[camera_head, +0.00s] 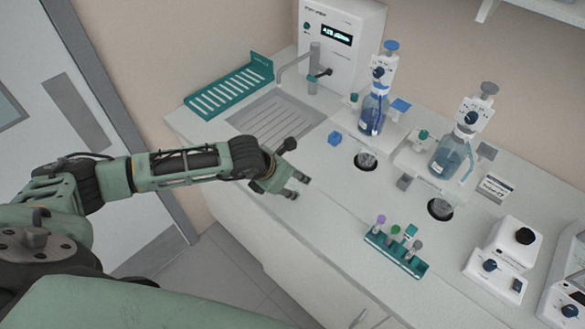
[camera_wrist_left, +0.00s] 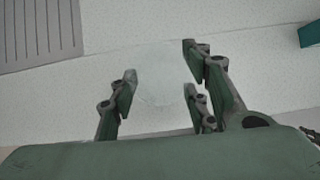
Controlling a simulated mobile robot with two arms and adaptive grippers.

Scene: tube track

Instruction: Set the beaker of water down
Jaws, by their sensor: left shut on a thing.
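My left gripper (camera_head: 297,187) is over the front edge of the white bench, in front of the sink. In the left wrist view my left gripper (camera_wrist_left: 160,98) is shut around a clear, faint beaker (camera_wrist_left: 160,75), with fingers on both sides of it. The beaker is almost invisible against the pale bench, so its water level and whether its base touches the bench cannot be told. In the head view the beaker cannot be made out. My right gripper is not in view.
A sink (camera_head: 277,125) with a tap and a green drying rack (camera_head: 228,90) are at the back left. A blue dispenser bottle (camera_head: 373,112) and a paler one (camera_head: 449,155) stand behind two dark round spots. A green tube rack (camera_head: 396,255) is near the front edge.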

